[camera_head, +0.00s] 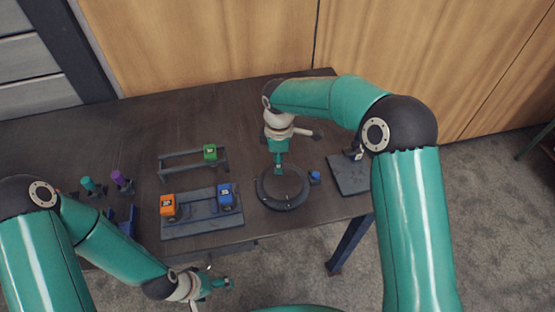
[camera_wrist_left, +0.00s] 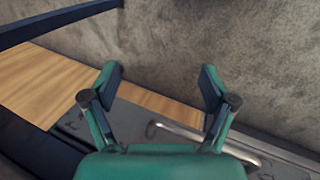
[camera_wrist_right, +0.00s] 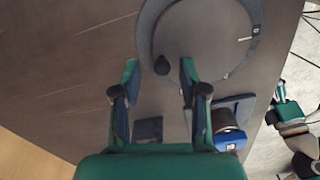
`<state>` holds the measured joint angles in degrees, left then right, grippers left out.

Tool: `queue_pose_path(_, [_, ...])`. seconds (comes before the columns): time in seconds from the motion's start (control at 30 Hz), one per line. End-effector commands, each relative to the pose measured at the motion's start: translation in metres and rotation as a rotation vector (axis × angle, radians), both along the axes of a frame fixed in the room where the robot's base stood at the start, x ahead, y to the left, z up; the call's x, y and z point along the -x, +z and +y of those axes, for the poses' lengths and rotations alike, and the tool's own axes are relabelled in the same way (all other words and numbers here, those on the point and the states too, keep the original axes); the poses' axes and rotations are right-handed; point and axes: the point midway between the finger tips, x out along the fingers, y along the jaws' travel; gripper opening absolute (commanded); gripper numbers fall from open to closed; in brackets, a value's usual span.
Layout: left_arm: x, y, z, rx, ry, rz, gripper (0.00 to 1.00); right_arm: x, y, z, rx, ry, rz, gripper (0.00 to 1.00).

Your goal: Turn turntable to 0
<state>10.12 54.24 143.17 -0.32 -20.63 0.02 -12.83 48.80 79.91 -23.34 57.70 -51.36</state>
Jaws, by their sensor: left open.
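The turntable (camera_head: 283,203) is a dark round ring on the table, right of centre in the head view. In the right wrist view its ring (camera_wrist_right: 148,25) fills the upper middle, with a small white mark on the rim at the right. A dark knob (camera_wrist_right: 161,65) stands at the ring's inner edge. My right gripper (camera_wrist_right: 159,75) is open above the turntable, with the knob showing between its fingertips; contact cannot be told. In the head view, that gripper (camera_head: 279,170) points down at the ring's far side. My left gripper (camera_head: 222,285) is open and empty, off the table's front edge.
A tray (camera_head: 200,227) with an orange block (camera_head: 168,205) and a blue block (camera_head: 225,194) lies left of the turntable. A rack with a green block (camera_head: 210,152) is behind it. A small blue piece (camera_head: 315,176) and a dark plate (camera_head: 350,182) are to the right.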

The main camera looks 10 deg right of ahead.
Motion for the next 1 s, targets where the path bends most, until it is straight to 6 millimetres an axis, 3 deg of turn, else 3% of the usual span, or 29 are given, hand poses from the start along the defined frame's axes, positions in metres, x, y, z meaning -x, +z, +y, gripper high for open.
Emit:
queue_pose_path(0.37, [0.0,0.0,0.0,0.0,0.0,0.0,0.85,0.001,0.008,0.0,0.0,-0.001,0.003,0.43])
queue_pose_path(0.8, [0.0,0.0,0.0,0.0,0.0,0.0,0.85,0.0,0.088,0.0,-0.001,-0.001,0.0,0.43])
queue_pose_path(1.0, [0.0,0.0,0.0,0.0,0.0,0.0,0.85,0.0,0.113,0.0,0.001,0.001,0.002,0.43])
